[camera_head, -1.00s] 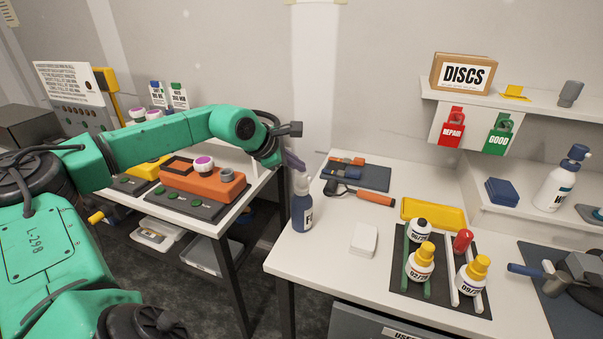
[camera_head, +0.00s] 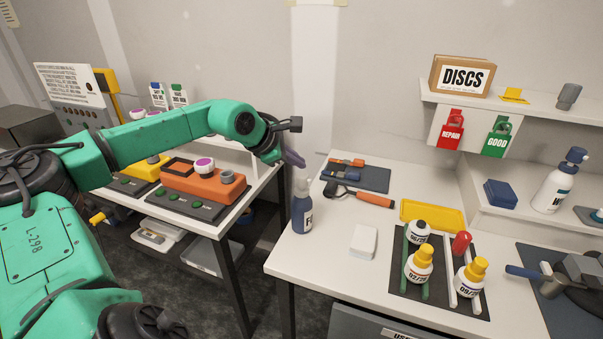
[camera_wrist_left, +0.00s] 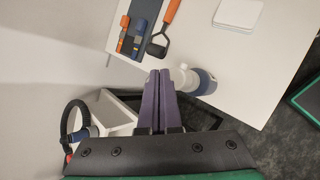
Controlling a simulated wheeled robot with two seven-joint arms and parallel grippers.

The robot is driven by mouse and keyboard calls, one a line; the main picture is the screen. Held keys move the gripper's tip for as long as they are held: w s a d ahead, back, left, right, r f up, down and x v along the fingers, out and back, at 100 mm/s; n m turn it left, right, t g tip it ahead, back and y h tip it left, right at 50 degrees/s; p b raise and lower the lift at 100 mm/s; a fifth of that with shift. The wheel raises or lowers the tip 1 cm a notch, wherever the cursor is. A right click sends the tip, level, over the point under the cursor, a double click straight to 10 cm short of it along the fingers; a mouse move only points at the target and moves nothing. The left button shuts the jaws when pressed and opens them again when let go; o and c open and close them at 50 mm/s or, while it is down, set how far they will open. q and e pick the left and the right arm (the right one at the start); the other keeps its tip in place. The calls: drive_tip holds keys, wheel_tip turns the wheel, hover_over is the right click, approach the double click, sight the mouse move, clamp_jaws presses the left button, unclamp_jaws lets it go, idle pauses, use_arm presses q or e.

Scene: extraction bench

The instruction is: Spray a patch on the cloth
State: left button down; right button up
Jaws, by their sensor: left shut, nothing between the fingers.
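A dark blue spray bottle with a pale top (camera_head: 302,211) stands upright at the left edge of the white bench. It also shows in the left wrist view (camera_wrist_left: 204,82), just right of the fingers. A folded white cloth (camera_head: 363,241) lies flat on the bench, right of the bottle; it shows in the wrist view (camera_wrist_left: 238,12) too. My left gripper (camera_head: 295,160) has purple fingers and is shut and empty. In the head view its fingertips are just above the bottle's top; whether they touch it I cannot tell. My right gripper is out of view.
Behind the bottle lie a tool mat (camera_head: 362,176) and an orange-handled tool (camera_head: 362,196). To the right are a yellow tray (camera_head: 432,214) and a dark mat (camera_head: 402,287) with several small bottles. A second table with an orange block (camera_head: 205,184) stands left, across a gap.

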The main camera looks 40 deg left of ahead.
use_arm(q)
wheel_tip(320, 180, up, 6)
drive_tip(key=p, duration=0.4)
idle(2.4)
drive_tip(key=b, duration=1.2)
hover_over(297, 176)
wheel_tip(297, 176, down, 6)
drive_tip(key=shift+w+r, duration=0.1)
drive_tip(key=shift+r, duration=0.15)
drive_tip(key=shift+f, duration=0.25)
drive_tip(key=shift+f, duration=0.1)
idle(1.0)
drive_tip(key=shift+f+b, duration=0.35)
drive_tip(key=shift+b, duration=0.05)
